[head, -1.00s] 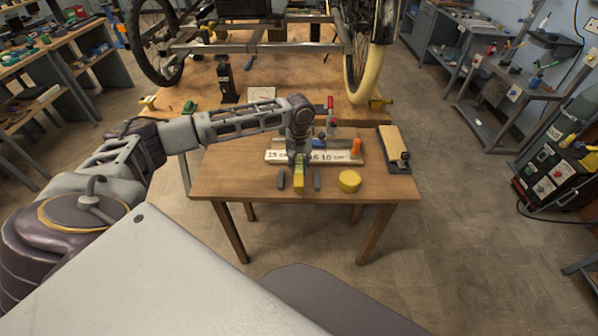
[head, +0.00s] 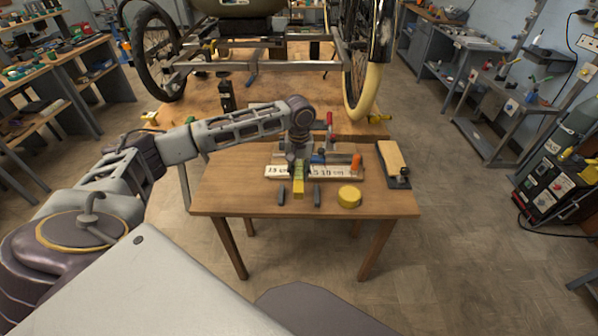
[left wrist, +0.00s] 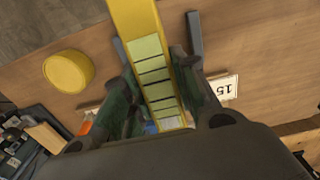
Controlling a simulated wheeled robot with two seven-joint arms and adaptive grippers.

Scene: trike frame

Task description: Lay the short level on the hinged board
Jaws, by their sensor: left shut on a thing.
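My left gripper (head: 298,162) is shut on a narrow yellow bar with pale green segments, which I take as the short level (head: 299,187). In the left wrist view the level (left wrist: 140,30) runs between the fingers (left wrist: 155,85) and sticks out toward the picture top. In the head view it hangs over the small table, across the gap in the printed white labels. Whether it touches anything under it is unclear. A wooden board on a dark base with a black knob (head: 392,160) lies at the table's right; it may be the hinged board. My right gripper is not in view.
White printed labels (head: 335,173) lie mid-table; one reads 15 in the wrist view (left wrist: 222,88). An orange-ended tool (head: 356,161) lies behind. The front left tabletop (head: 228,196) is clear.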

